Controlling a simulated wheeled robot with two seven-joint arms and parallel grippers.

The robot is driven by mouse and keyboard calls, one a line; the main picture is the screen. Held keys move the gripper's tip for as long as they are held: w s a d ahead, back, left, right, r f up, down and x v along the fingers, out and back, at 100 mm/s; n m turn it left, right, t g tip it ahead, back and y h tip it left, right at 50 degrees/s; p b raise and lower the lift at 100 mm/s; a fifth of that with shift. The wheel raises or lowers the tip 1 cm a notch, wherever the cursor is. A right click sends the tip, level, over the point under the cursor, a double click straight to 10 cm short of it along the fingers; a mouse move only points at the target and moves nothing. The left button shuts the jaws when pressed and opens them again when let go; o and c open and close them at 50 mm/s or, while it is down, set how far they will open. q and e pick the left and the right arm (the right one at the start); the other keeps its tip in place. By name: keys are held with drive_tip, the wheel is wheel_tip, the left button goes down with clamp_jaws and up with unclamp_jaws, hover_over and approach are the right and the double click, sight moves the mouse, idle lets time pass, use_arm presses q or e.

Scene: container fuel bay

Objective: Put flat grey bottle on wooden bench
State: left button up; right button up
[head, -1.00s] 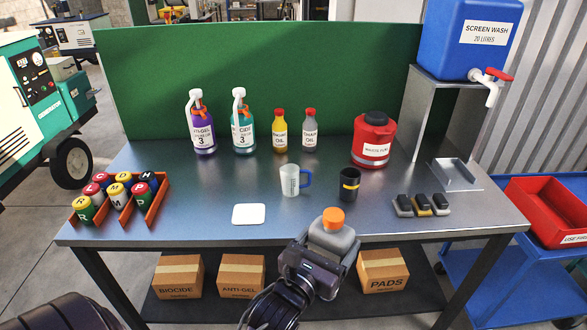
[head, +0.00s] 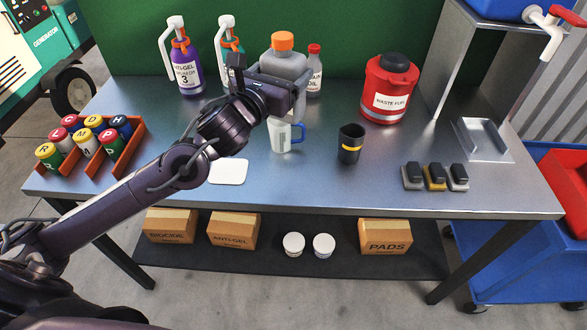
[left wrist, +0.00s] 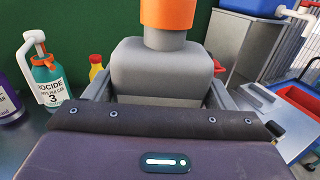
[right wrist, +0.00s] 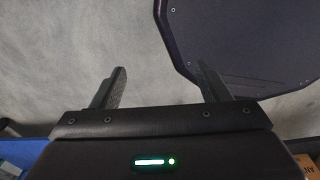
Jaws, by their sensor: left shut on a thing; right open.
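The flat grey bottle (head: 283,67) with an orange cap is upright in my left gripper (head: 283,82), which is shut on its sides. It appears held above the back half of the workbench (head: 330,183), behind the white mug. The bottle fills the middle of the left wrist view (left wrist: 158,68); its lower part is hidden by the gripper. The workbench top looks like grey metal; I see no wooden bench surface. My right gripper (right wrist: 163,82) is open and empty over grey floor in the right wrist view.
A white square pad (head: 228,172) lies in front. Bench front centre is clear.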

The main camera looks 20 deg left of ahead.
use_arm(q)
drive_tip(key=shift+w+a+r, duration=0.45)
drive_tip(key=shift+a+r, duration=0.05)
drive_tip(key=shift+r, duration=0.25)
drive_tip(key=shift+w+a, duration=0.1)
drive_tip(key=shift+w, duration=0.25)
drive_tip(key=shift+y, duration=0.4)
wheel_tip(320, 180, down, 5)
wheel_tip(320, 180, down, 14)
drive_tip(key=p, duration=0.2)
drive_tip(key=shift+f, duration=0.25)
use_arm(e)
drive_tip(key=shift+w+a+r, duration=0.15)
drive_tip(key=shift+w+r, duration=0.85)
drive_tip(key=shift+w, duration=0.15)
drive_tip(key=shift+a, duration=0.15)
use_arm(q)
drive_tip(key=o, duration=1)
drive_tip(key=shift+f, duration=0.25)
drive_tip(key=o, duration=0.4)
use_arm(e)
drive_tip(key=shift+a+f, duration=0.1)
